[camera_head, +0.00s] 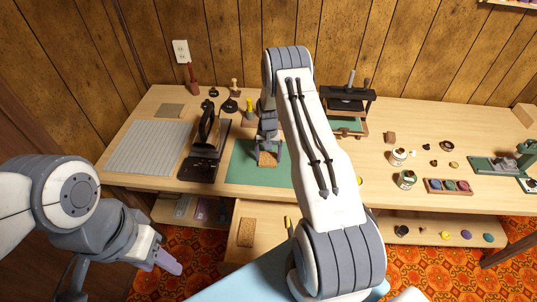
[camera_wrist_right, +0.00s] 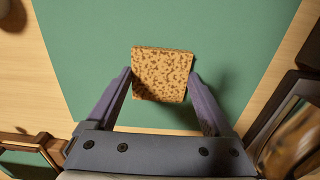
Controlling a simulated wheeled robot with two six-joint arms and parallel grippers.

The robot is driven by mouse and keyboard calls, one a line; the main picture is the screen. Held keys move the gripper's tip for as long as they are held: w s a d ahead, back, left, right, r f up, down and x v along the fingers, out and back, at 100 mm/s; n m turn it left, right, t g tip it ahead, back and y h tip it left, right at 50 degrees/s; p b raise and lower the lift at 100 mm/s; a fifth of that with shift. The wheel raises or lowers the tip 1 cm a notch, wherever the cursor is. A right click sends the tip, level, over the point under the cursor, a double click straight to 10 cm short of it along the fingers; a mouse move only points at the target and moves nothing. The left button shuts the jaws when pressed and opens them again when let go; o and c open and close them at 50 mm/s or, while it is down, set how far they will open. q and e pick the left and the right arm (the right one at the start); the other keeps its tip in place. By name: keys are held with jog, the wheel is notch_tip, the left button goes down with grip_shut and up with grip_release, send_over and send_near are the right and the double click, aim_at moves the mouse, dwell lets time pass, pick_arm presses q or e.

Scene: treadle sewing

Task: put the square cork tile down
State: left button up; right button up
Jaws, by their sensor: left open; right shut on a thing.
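The square cork tile (camera_wrist_right: 162,74) is speckled tan and brown. It sits between the two fingertips of my right gripper (camera_wrist_right: 161,76), which is shut on it. In the head view the tile (camera_head: 268,158) shows below my right gripper (camera_head: 268,148), over the green mat (camera_head: 241,171) on the bench. I cannot tell whether the tile touches the mat. My left gripper (camera_head: 168,262) is open and empty, low at the left, in front of the bench. My right arm hides part of the mat and bench.
A black sewing machine (camera_head: 203,150) stands left of the mat, beside a grey gridded board (camera_head: 150,144). An open drawer below holds a speckled cork-like piece (camera_head: 247,232). A black press (camera_head: 348,96) stands behind. Small jars (camera_head: 407,178) and a tray (camera_head: 449,187) lie to the right.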

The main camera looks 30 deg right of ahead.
jog(key=shift+f, duration=0.15)
jog(key=o, duration=1.1)
